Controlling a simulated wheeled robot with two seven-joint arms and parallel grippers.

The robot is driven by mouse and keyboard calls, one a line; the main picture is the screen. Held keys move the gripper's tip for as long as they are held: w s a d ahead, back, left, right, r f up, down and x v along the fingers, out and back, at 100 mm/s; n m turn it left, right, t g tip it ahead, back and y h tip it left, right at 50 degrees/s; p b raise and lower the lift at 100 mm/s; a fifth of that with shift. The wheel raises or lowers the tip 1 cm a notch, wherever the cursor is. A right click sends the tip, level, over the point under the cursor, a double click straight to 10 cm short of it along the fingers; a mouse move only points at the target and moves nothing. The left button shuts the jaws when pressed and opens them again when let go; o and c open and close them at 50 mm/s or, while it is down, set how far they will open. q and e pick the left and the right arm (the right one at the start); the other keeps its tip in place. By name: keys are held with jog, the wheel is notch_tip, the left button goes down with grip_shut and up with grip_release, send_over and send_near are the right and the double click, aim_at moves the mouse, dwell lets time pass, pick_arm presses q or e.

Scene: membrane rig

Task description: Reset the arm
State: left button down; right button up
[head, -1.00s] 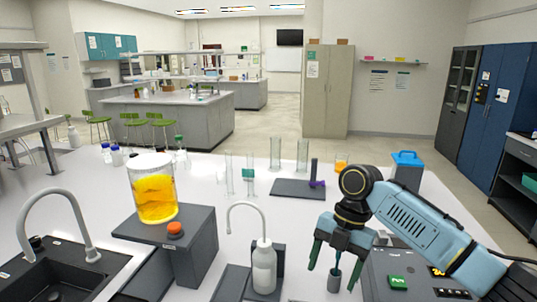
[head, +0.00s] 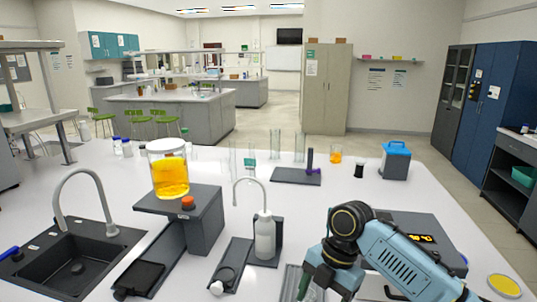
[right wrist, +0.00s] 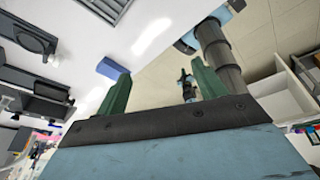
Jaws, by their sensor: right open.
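My right arm comes in from the lower right of the head view, light blue with black joints. My right gripper (head: 318,287) hangs low at the bottom edge, partly hidden by its own wrist. In the right wrist view its two dark green fingers (right wrist: 163,85) stand well apart with nothing held between them. My left gripper is not in view.
A grey tray (head: 291,283) lies beside the right gripper. A dark device with a yellow display (head: 421,239) stands behind the arm. A white wash bottle (head: 265,238), a beaker of orange liquid (head: 170,178) and a sink (head: 55,258) are to the left. A blue-lidded box (head: 396,160) stands farther back.

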jog(key=s+a+f+m+t+y, duration=0.1)
jog(key=s+a+f+m+t, duration=0.15)
jog(key=s+f+m, duration=1)
jog(key=s+d+r+m+t+h, duration=0.2)
jog(key=s+d+m+t+h, duration=0.15)
jog(key=s+d+m, duration=1.05)
notch_tip(320, 180, down, 31)
jog(key=s+n+g+b, duration=0.2)
jog(key=s+b, duration=0.1)
jog(key=b, duration=0.3)
pick_arm(q)
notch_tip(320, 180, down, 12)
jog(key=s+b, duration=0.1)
jog(key=b, duration=0.4)
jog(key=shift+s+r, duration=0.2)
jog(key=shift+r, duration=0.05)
pick_arm(e)
jog(key=s+d+f, duration=0.1)
jog(key=s+f, duration=0.7)
jog(key=f, duration=0.2)
jog(key=s+d+f+g, duration=0.1)
jog(key=s+f, duration=0.7)
jog(key=f, duration=0.2)
jog(key=shift+d, duration=0.35)
